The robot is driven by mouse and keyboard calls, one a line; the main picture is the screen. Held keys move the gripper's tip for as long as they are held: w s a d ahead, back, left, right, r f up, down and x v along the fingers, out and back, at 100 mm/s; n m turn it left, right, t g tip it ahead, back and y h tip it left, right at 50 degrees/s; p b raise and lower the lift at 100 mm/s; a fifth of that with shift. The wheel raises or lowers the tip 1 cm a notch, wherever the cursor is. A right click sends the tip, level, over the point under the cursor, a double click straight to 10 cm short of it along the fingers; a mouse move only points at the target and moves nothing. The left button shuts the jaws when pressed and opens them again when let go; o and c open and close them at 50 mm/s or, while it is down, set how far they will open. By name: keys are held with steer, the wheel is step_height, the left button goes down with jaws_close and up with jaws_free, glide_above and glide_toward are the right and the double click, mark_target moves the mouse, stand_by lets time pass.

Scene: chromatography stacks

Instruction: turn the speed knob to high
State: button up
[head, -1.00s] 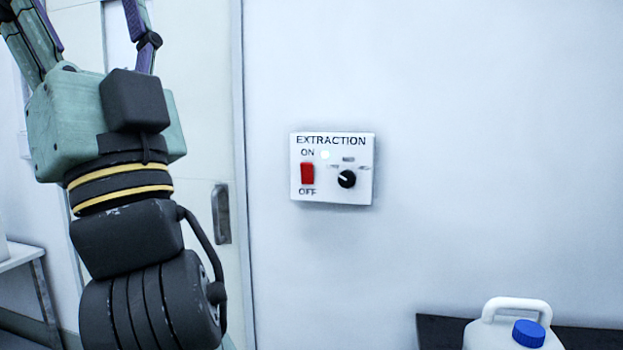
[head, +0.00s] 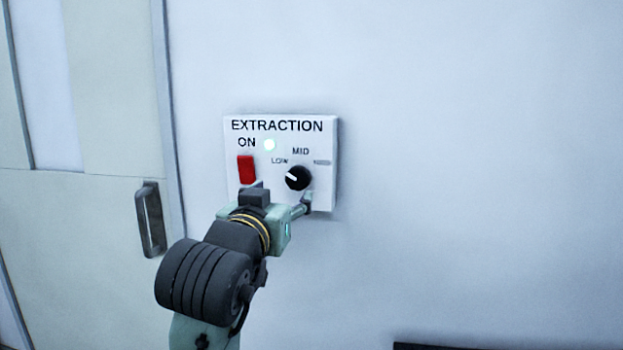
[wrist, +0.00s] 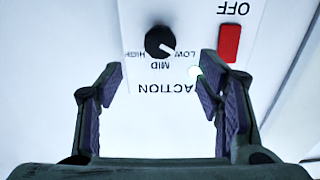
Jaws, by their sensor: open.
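The white EXTRACTION panel (head: 328,165) is on the wall, mid-picture in the head view. Its black speed knob (head: 298,178) has a white pointer aimed up and left, toward LOW. The knob (wrist: 160,41) appears upside down in the wrist view, with its pointer on the LOW side and MID and HIGH labels around it. My gripper (wrist: 161,72) is open and empty, facing the panel. Its two fingers stand wide to either side of the knob, which appears just beyond the gap between their tips. In the head view my arm hides most of the gripper below the knob.
A red rocker switch (head: 247,169) sits left of the knob, and it shows close to one finger in the wrist view (wrist: 229,43). A pale light (head: 269,145) glows above it. A door handle (head: 151,219) is further left. The wall right of the panel is bare.

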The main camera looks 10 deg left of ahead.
mark_target(296, 181)
steer(key=w+p, duration=0.3)
steer(key=w, duration=0.7)
steer(key=shift+w, duration=0.3)
steer(key=c, duration=1.1)
steer(key=shift+c, duration=0.2)
